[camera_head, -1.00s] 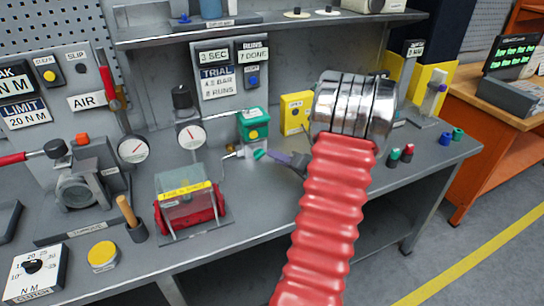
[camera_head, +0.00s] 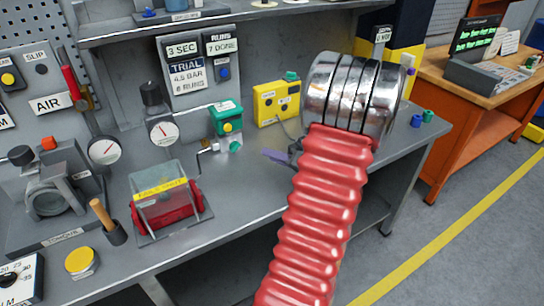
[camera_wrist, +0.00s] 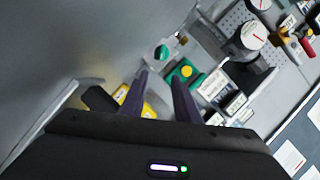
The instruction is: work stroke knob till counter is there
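The runs counter (camera_head: 222,44) on the trial panel (camera_head: 187,74) reads 7 DONE. The trial card gives 4.5 bar and what looks like 8 runs. A green box (camera_head: 228,118) with a yellow button stands on the bench. A small green knob (camera_head: 235,146) sits at its foot; both also show in the wrist view, the box (camera_wrist: 183,76) and the knob (camera_wrist: 162,52). No stroke label is legible. My gripper (camera_head: 268,154) is right of the green knob and apart from it. In the wrist view its purple fingers (camera_wrist: 160,80) are spread, with nothing between them.
A yellow box (camera_head: 277,103) stands behind my gripper. A red cylinder under a clear cover (camera_head: 166,199) and a gauge (camera_head: 162,132) are to the left. A shelf (camera_head: 230,18) overhangs the back. The bench front left of my arm is mostly clear.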

